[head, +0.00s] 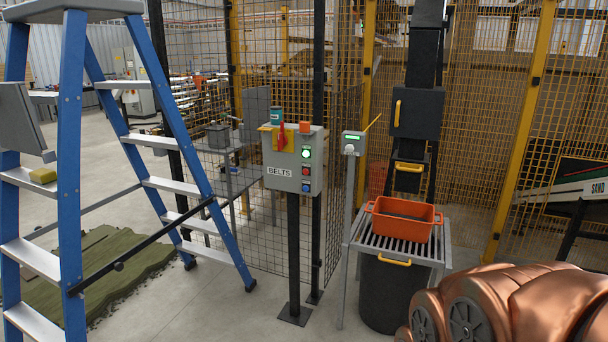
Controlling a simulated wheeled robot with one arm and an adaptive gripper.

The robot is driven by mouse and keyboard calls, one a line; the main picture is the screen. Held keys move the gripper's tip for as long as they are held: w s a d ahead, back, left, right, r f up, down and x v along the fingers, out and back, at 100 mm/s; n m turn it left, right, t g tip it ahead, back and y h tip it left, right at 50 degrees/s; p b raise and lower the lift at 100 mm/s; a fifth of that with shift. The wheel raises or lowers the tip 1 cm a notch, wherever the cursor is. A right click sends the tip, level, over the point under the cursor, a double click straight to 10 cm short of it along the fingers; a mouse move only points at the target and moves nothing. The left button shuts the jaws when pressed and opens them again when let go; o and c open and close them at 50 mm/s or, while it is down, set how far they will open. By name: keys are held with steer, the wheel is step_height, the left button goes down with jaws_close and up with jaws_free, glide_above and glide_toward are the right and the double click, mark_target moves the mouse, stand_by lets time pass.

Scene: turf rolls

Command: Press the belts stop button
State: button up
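The grey control box (277,153) labelled BELTS stands on a dark post in front of the mesh fence, near the middle of the head view. On its right side are a lit green button (306,153) at the top, a red button (306,171) in the middle and a blue button (306,188) at the bottom. No label beside the buttons can be read. A red lever on a yellow plate is at the upper left of the box. My gripper is not in view; only a copper-coloured part of my arm shows at the lower right.
A blue stepladder (72,160) stands at the left, by green turf (105,265) on the floor. Right of the box are a thin grey post (350,210) and an orange crate (403,220) on a slatted stand. The floor before the box's post looks clear.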

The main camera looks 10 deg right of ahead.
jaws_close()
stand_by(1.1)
